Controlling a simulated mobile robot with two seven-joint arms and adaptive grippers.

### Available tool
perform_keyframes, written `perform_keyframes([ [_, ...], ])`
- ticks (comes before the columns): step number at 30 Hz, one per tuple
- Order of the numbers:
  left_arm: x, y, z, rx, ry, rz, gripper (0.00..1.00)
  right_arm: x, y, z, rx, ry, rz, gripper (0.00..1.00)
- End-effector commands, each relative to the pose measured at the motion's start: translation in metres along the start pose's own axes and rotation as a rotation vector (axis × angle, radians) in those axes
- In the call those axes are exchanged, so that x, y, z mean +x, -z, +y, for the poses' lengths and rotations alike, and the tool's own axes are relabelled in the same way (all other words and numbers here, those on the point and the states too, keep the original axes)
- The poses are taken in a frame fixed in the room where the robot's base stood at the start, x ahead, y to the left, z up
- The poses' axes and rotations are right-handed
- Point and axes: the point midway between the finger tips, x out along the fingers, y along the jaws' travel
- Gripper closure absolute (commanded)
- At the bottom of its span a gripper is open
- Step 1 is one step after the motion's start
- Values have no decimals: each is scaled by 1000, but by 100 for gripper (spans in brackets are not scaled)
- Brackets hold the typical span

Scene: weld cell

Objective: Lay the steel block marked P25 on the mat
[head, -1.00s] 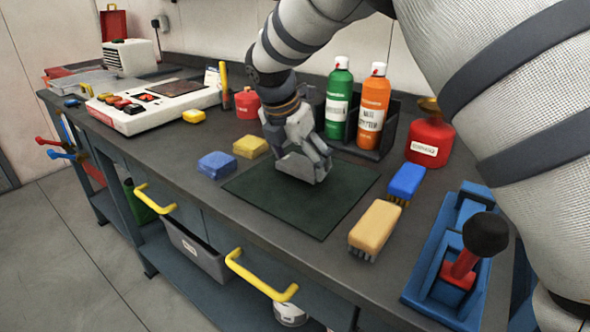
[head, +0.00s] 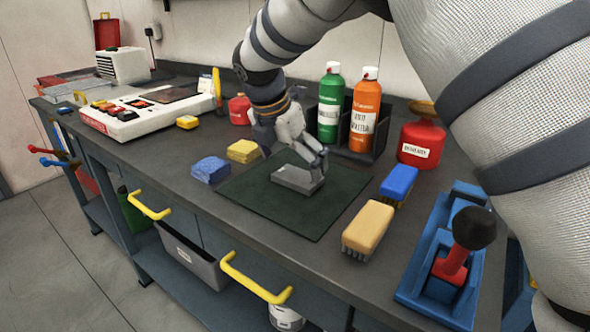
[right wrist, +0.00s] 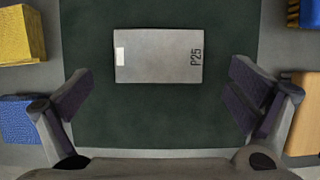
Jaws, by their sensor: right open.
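The steel block marked P25 (head: 298,179) lies flat on the dark green mat (head: 265,210). In the right wrist view the grey block (right wrist: 158,55) shows its P25 mark at its right end and a small pale patch at its left end, with mat (right wrist: 160,125) around it. My right gripper (head: 300,160) is just behind and above the block in the head view. In the right wrist view the right gripper's (right wrist: 160,92) fingers are spread wide, with clear gaps to both ends of the block. My left gripper is not in view.
Blue (head: 210,169) and yellow (head: 242,151) blocks sit left of the mat. Tan (head: 368,226) and blue (head: 398,182) brushes lie right. Green (head: 330,105) and orange (head: 364,112) bottles stand behind, beside a red can (head: 421,142). A blue lever tool (head: 440,265) is at the right.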

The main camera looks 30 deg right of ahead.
Motion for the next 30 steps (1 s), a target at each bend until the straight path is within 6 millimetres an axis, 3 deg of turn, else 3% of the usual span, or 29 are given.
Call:
perform_keyframes([
  [1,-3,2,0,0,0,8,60,-19,-2,1,2,-11,-4,0],
  [3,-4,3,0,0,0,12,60,-39,-2,1,2,-10,-4,0],
  [10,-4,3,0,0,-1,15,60,-84,-1,0,2,-4,-2,0],
  [15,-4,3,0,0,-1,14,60,-92,0,0,0,-1,0,0],
  [30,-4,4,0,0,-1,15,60,-92,0,0,0,-1,-1,0],
])
